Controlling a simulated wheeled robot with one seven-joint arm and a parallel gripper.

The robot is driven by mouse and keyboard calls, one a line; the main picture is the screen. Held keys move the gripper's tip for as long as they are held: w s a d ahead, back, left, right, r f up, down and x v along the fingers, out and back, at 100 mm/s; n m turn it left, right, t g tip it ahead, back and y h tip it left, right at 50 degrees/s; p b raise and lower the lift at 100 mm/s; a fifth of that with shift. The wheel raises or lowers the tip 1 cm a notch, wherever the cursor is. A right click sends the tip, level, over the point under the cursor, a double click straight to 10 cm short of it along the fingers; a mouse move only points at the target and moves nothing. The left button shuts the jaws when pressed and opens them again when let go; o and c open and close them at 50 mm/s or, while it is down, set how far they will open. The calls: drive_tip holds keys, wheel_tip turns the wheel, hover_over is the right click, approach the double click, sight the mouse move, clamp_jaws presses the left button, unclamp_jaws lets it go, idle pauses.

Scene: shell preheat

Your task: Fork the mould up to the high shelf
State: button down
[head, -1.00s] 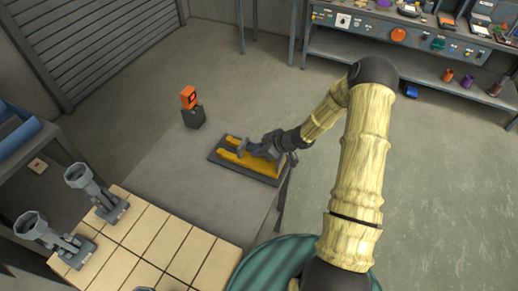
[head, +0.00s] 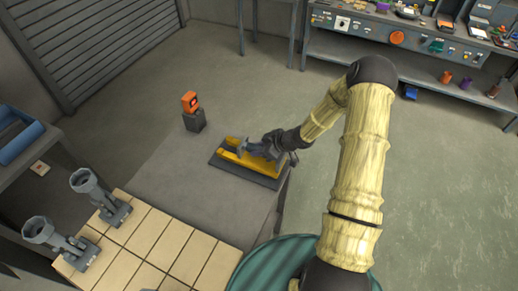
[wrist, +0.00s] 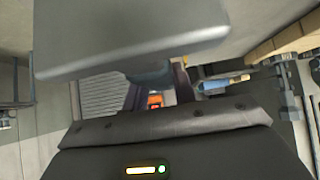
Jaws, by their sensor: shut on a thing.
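A yellow two-pronged fork (head: 229,154) lies low over a flat dark grey slab (head: 262,179) on the floor, mid-picture in the head view. I cannot tell whether the fork touches the slab. My gripper (head: 268,149) is at the fork's right end, shut on a grey part there that looks like the fork's handle. My wrist and the part it holds hide that end. In the wrist view, a large grey block (wrist: 130,35) fills the top, close to the camera. I cannot tell which object is the mould, and no high shelf is clearly in view.
An orange device on a dark block (head: 195,120) stands behind the slab. A tiled table (head: 150,236) at lower left holds two grey stands with round cups (head: 84,181). A cluttered workbench (head: 400,35) runs along the back right. Floor right of my arm is clear.

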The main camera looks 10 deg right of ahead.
drive_tip(key=shift+r+p, duration=2.3)
drive_tip(key=shift+r, duration=0.5)
drive_tip(key=shift+f, duration=0.1)
drive_tip(key=c, duration=2)
unclamp_jaws()
clamp_jaws()
